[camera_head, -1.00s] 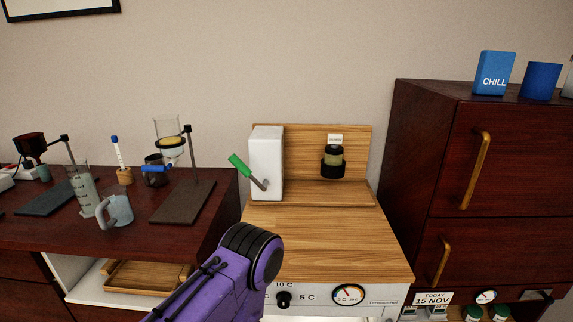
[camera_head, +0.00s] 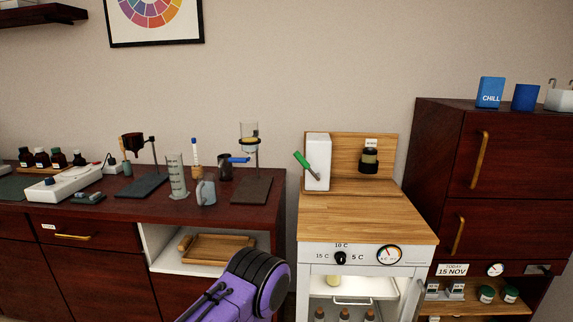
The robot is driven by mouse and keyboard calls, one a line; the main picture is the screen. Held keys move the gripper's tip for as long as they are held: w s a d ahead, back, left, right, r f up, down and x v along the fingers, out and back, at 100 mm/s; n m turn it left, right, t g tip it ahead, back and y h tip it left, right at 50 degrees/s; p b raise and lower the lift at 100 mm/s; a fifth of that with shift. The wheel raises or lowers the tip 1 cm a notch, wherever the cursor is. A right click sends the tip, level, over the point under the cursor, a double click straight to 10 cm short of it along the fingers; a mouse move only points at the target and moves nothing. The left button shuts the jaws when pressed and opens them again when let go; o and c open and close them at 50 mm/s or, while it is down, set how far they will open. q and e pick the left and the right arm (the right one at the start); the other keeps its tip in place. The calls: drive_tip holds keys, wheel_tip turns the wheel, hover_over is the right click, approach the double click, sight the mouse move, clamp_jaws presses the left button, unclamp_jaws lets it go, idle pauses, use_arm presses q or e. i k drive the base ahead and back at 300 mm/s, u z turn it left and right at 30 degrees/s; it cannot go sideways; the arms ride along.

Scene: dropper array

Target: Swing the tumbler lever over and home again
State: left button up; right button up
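The tumbler lever (camera_head: 301,160) is a green handle on the left side of a white upright box (camera_head: 318,150). The box stands at the back left of a wood-topped unit. The handle tilts up and to the left from its pivot low on the box. A dark, labelled jar (camera_head: 369,160) sits in a holder on the wooden backboard, right of the box. A purple arm link of mine shows at the bottom centre, well below and in front of the lever. Neither gripper is in view, and nothing touches the lever.
The wooden top (camera_head: 365,218) before the lever is clear. A dark cabinet (camera_head: 490,190) rises at the right. A wooden tray (camera_head: 217,248) lies in the shelf below.

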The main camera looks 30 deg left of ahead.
sight(298, 156)
drive_tip(key=u, duration=0.9)
drive_tip(key=i, duration=0.2)
drive_tip(key=u, duration=0.05)
